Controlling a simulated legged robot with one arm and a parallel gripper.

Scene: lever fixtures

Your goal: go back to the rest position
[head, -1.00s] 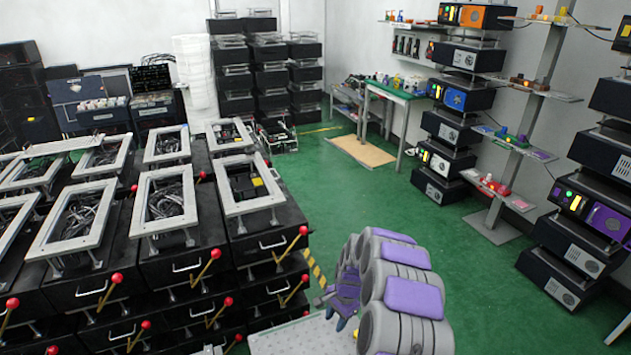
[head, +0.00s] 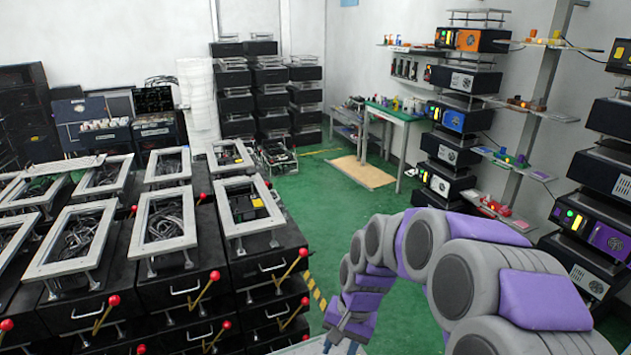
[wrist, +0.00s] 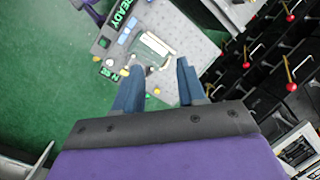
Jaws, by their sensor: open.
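My gripper (wrist: 158,85) is open and empty in the wrist view, its two blue fingers apart and pointing down over my own body and the green floor. In the head view my gripper (head: 337,341) shows only partly, low in the middle at the bottom edge. My grey and purple arm arches from the lower right up and over toward the middle. Nothing is held between the fingers.
Black boxes with red-knobbed levers (head: 208,287) and metal frames on top stand close on the left. Stacked devices (head: 448,151) and shelves line the right. A green table (head: 391,112) stands at the back. The green floor (head: 318,205) between is clear.

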